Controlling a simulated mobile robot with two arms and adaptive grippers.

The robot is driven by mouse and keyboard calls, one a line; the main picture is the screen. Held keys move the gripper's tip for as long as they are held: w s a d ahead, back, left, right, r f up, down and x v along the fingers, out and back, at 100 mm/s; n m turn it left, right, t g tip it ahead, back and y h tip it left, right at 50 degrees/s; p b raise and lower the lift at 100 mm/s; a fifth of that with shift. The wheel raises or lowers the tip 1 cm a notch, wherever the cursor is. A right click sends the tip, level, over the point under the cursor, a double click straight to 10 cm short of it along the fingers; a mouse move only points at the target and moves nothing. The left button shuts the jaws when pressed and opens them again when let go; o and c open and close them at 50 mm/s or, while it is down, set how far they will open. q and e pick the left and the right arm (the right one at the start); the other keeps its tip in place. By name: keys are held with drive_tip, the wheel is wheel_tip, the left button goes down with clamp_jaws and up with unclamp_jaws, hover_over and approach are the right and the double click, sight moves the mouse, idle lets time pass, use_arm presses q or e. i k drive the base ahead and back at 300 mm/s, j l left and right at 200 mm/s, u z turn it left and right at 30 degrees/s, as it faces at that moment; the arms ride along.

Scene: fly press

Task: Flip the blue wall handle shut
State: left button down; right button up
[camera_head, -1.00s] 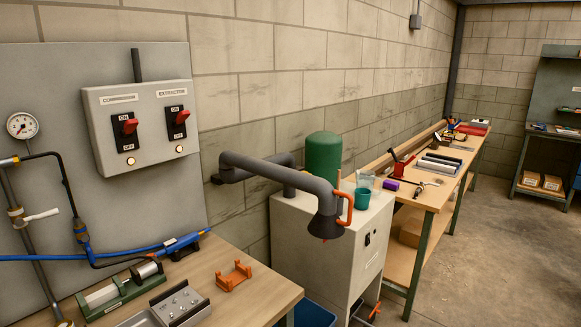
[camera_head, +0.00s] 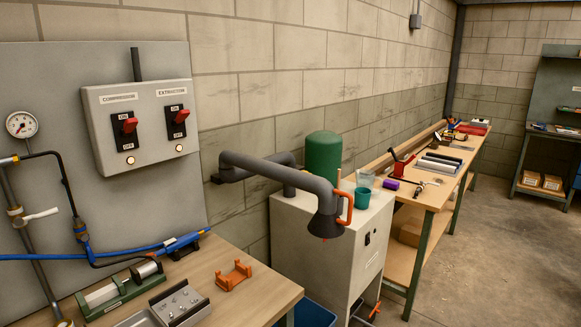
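No clearly blue lever handle shows on the wall. A white lever handle (camera_head: 41,214) sits on a brass valve on the grey vertical pipe at the far left, sticking out to the right, nearly level and tilted slightly up. A blue fitting (camera_head: 81,231) hangs on the black hose to its right. A blue hose (camera_head: 110,253) runs from the left edge to a blue tool-like piece (camera_head: 183,244) above the bench. Neither of my grippers is in view.
A round gauge (camera_head: 21,125) is above the valve. A grey switch box (camera_head: 142,125) with two red switches hangs on the panel. The wooden bench (camera_head: 258,290) carries a green fixture (camera_head: 122,288) and an orange bracket (camera_head: 234,276). A grey extraction arm (camera_head: 262,169) stands right of it.

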sight(85, 237)
drive_tip(key=k+u, duration=0.15)
drive_tip(key=u, duration=1)
drive_tip(key=i+j+z, duration=0.25)
drive_tip(key=i, duration=0.25)
drive_tip(key=l, duration=0.1)
